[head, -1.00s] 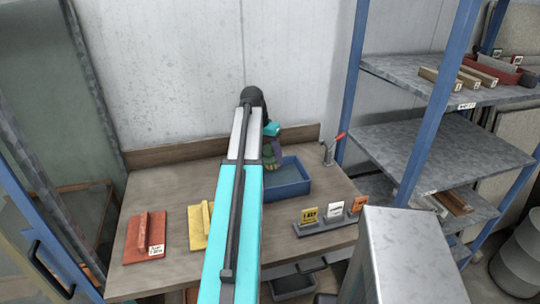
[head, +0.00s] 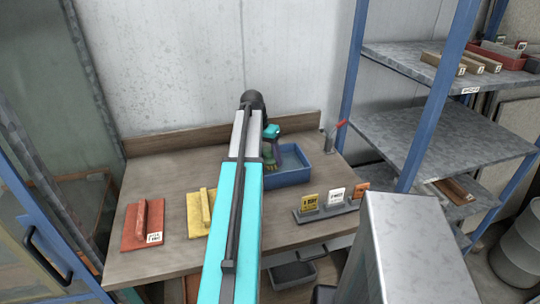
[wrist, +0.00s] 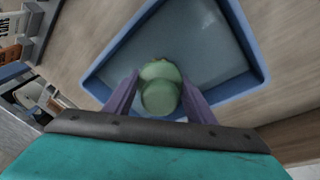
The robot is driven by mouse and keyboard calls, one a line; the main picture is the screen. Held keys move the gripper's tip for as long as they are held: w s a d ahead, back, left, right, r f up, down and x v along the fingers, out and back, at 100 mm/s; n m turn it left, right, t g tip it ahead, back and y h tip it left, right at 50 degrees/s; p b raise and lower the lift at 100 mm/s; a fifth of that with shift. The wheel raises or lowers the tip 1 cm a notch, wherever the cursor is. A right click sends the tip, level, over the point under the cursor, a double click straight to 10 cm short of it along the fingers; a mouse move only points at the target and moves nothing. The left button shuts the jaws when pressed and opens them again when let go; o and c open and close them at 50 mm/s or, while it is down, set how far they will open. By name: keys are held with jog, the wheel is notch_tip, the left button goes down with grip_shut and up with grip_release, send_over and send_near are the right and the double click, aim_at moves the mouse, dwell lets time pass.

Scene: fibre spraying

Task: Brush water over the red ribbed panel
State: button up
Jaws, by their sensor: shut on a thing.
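The red panel (head: 143,225) with one raised rib and a white tag lies flat on the left of the workbench. My gripper (wrist: 150,95) is shut on a green, rounded thing (wrist: 160,92), seen end-on between its purple fingers; it looks like the top of a brush handle. The gripper is over the blue tray (wrist: 96,82), which holds grey-blue water. In the head view the tray's right part (head: 303,163) shows beside my arm. The lower end of the held thing is hidden, so I cannot tell whether it touches the water.
A yellow ribbed panel (head: 197,222) lies between the red panel and my arm. A grey holder (head: 325,215) with yellow, white and orange cards stands at the right. A red-handled tap (head: 333,137) is behind it. A blue-posted shelf (head: 440,135) stands right of the bench.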

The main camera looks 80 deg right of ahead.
jog(key=shift+f+b, duration=0.35)
jog(key=shift+f, duration=0.75)
jog(key=shift+r, duration=0.15)
dwell(0.3)
jog(key=shift+r+p, duration=3.75)
jog(key=shift+r, duration=2.15)
jog(key=shift+w, duration=0.1)
